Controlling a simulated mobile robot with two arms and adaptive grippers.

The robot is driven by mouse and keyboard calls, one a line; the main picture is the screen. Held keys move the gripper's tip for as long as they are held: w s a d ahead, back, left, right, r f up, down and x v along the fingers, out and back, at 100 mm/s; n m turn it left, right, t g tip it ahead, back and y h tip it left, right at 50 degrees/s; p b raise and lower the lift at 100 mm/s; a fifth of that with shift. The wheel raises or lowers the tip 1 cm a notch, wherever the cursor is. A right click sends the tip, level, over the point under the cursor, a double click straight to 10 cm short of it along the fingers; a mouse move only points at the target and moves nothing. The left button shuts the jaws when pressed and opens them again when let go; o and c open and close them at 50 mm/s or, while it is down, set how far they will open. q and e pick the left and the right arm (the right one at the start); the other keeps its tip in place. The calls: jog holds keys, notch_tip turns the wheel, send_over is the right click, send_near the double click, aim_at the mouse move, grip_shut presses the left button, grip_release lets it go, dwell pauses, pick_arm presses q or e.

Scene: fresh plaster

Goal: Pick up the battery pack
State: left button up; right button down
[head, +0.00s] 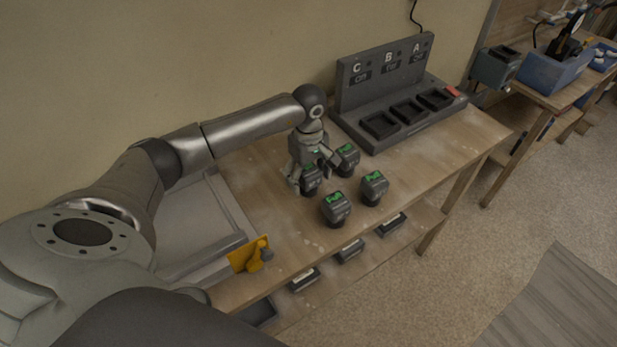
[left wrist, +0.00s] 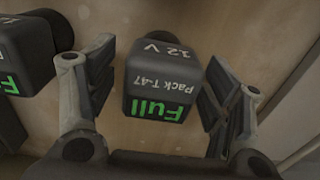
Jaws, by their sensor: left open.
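Several dark grey battery packs with green labels stand on the wooden table. One pack (head: 311,181) is between the fingers of my left gripper (head: 313,182), partly hidden by it. In the left wrist view this pack (left wrist: 160,80) reads "Full", "Pack T-47" and "12 V". The left gripper (left wrist: 160,95) is open, with a finger on each side of the pack and gaps between. Other packs stand close by: one behind to the right (head: 347,158), one at right (head: 374,187) and one in front (head: 336,208). My right gripper is not in view.
A grey charging station (head: 375,95) with slots marked C, B and A stands at the table's back. A yellow object (head: 249,256) lies at the front left edge. Dark packs lie on a lower shelf (head: 348,251). Another neighbouring pack (left wrist: 30,65) sits left in the wrist view.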

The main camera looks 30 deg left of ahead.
pick_arm(q)
jog(key=c, duration=1.3)
jog(key=shift+r, duration=0.2)
